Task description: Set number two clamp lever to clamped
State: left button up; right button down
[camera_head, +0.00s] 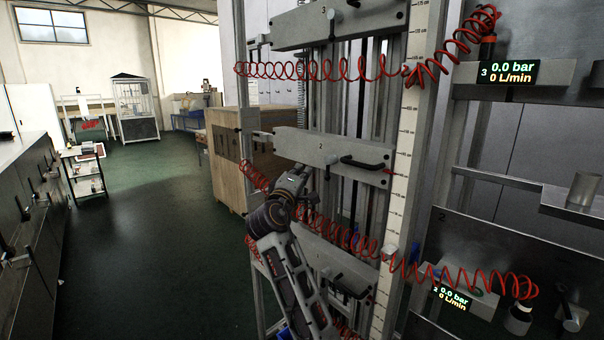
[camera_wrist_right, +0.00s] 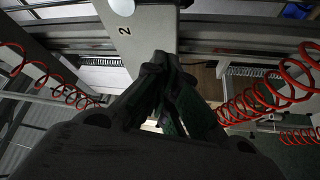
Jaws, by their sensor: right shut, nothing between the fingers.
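The grey crossbar marked 2 (camera_head: 300,143) spans the upright frame in the head view. A small dark lever (camera_head: 327,171) hangs at its lower edge, and a black handle (camera_head: 362,162) sticks out near its right end. I cannot tell for certain which is the clamp lever. My right gripper (camera_head: 301,170) is shut and empty, just below and left of the small lever, apart from it as far as I can tell. In the right wrist view the closed fingertips (camera_wrist_right: 163,58) point toward the bar marked 2 (camera_wrist_right: 145,35), covering part of it. My left gripper is not in view.
Red coiled hoses (camera_head: 310,70) cross the frame above and below the bar and pass close to my right arm. A scale strip (camera_head: 404,150) stands right of the bar. Bar 3 (camera_head: 335,22) is above. A wooden cabinet (camera_head: 225,160) stands behind. Open floor lies left.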

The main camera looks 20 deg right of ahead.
jog(key=r+b+v, duration=0.1)
jog(key=b+v, duration=0.1)
jog(key=v, duration=0.6)
jog(key=shift+s, duration=0.2)
jog(key=shift+r, duration=0.2)
dwell(0.3)
